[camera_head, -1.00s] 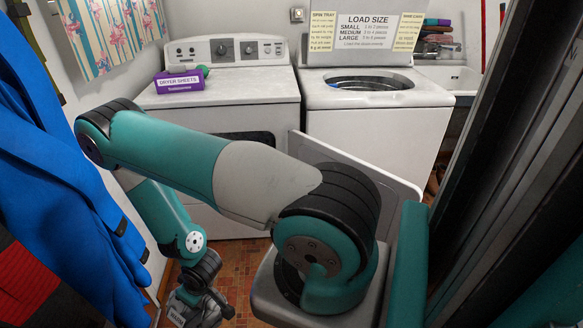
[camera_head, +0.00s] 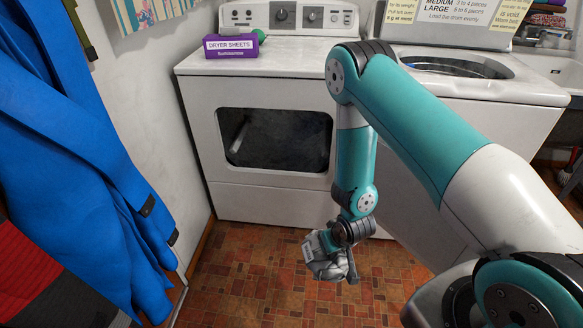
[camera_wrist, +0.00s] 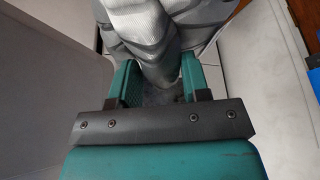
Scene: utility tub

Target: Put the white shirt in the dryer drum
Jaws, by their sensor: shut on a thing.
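The white shirt (camera_head: 322,255) shows as a crumpled greyish-white bundle in the head view, low in front of the dryer. In the wrist view the shirt (camera_wrist: 165,28) is bunched between the two green fingers. My gripper (camera_wrist: 156,78) is shut on it and holds it above the floor. My gripper (camera_head: 347,264) is partly hidden by the cloth in the head view. The dryer (camera_head: 255,185) stands behind, its front opening showing the dark dryer drum (camera_head: 285,140). A pale bar shows inside at the left. The gripper and shirt are apart from the opening, lower and to its right.
A purple dryer sheets box (camera_head: 231,47) sits on the dryer. The washer (camera_head: 480,90) has its lid up. Blue clothes (camera_head: 70,150) hang at left. Tiled floor (camera_head: 255,285) is clear in front.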

